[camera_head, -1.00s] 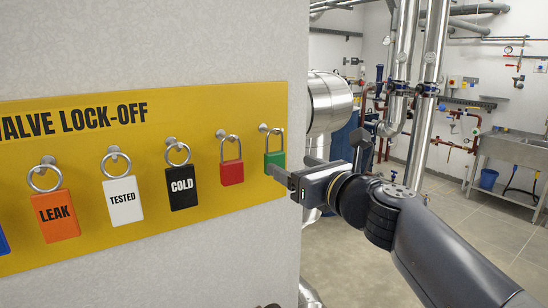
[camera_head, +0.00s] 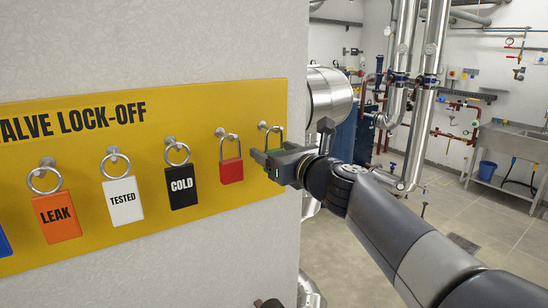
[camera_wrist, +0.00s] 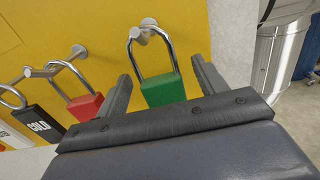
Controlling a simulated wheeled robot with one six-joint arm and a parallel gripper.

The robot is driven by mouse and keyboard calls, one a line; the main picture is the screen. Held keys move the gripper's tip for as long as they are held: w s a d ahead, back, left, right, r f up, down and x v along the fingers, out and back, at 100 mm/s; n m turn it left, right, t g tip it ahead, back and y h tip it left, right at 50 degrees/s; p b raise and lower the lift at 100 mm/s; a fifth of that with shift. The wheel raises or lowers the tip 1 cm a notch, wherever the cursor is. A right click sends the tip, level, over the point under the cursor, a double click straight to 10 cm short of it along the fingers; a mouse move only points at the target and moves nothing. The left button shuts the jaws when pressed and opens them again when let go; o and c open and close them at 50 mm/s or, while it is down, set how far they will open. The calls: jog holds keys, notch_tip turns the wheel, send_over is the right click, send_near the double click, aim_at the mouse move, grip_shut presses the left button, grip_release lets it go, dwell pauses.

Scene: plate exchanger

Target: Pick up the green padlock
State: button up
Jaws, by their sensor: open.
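The green padlock (camera_wrist: 163,89) hangs by its silver shackle from a peg on the yellow board. In the wrist view it sits between the two open fingers of my gripper (camera_wrist: 160,82), with a gap on each side. In the head view my gripper (camera_head: 264,160) is in front of the green padlock (camera_head: 275,146) and hides most of its body; its shackle shows above the fingers. My gripper is open and holds nothing.
The red padlock (camera_head: 231,171) hangs close to the left of my gripper. Black COLD (camera_head: 181,187), white TESTED (camera_head: 123,201) and orange LEAK (camera_head: 57,216) tags hang further left on the yellow board (camera_head: 90,185). A metal pipe (camera_head: 330,100) stands right of the wall edge.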

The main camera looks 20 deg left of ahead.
jog(key=shift+c, duration=0.6)
jog(key=c, duration=1)
jog(key=shift+r, duration=0.1)
jog(key=shift+r+p, duration=0.3)
jog(key=shift+r, duration=0.25)
notch_tip(320, 180, up, 3)
jog(key=shift+f+p, duration=0.2)
jog(key=shift+p, duration=0.35)
jog(key=b+v, duration=0.4)
jog(key=v, duration=1.4)
jog(key=shift+s+f, duration=0.1)
jog(key=shift+f, duration=0.1)
jog(key=shift+a, duration=0.15)
jog(key=shift+f+p+x, duration=0.1)
jog(key=shift+f+x, duration=0.15)
jog(key=shift+x, duration=2.2)
jog(key=shift+f+p+x, duration=0.1)
jog(key=shift+f+x, duration=0.15)
jog(key=shift+x, duration=2.2)
jog(key=shift+f+p+x, duration=0.1)
jog(key=shift+f+x, duration=0.15)
jog(key=shift+x, duration=2.2)
